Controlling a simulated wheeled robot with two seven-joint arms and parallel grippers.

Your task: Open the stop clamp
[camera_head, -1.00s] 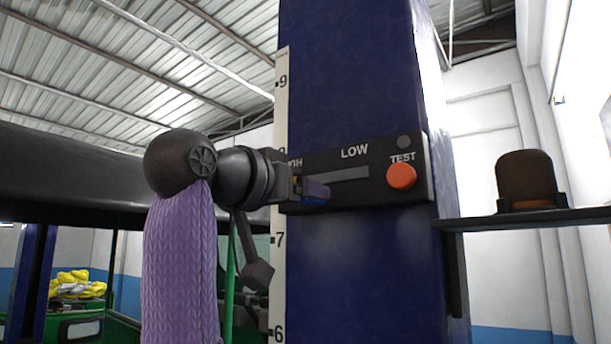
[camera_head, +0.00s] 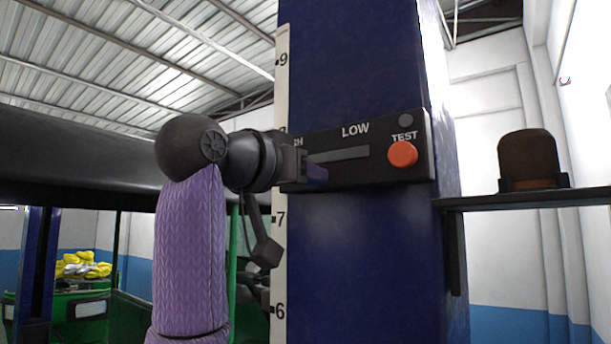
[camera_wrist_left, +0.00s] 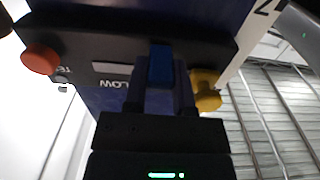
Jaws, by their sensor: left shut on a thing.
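A black control panel (camera_head: 378,172) with the word LOW, a slot and an orange TEST button (camera_head: 403,154) is on the blue post. My left gripper (camera_head: 314,173) is at the left end of the slot, covering part of the HIGH label. In the left wrist view, its two fingers (camera_wrist_left: 160,92) are shut on a blue slider tab (camera_wrist_left: 160,66). A yellow knob (camera_wrist_left: 206,90) sits beside the fingers at the panel's end. It is hidden in the head view. I cannot tell for sure whether it is the stop clamp. My right gripper is not in view.
The blue post (camera_head: 350,260) has a white numbered scale (camera_head: 281,240) along its left edge. A brown domed lamp (camera_head: 527,160) stands on a dark shelf (camera_head: 520,199) at right. A green vehicle with yellow bundles (camera_head: 80,265) is behind at lower left.

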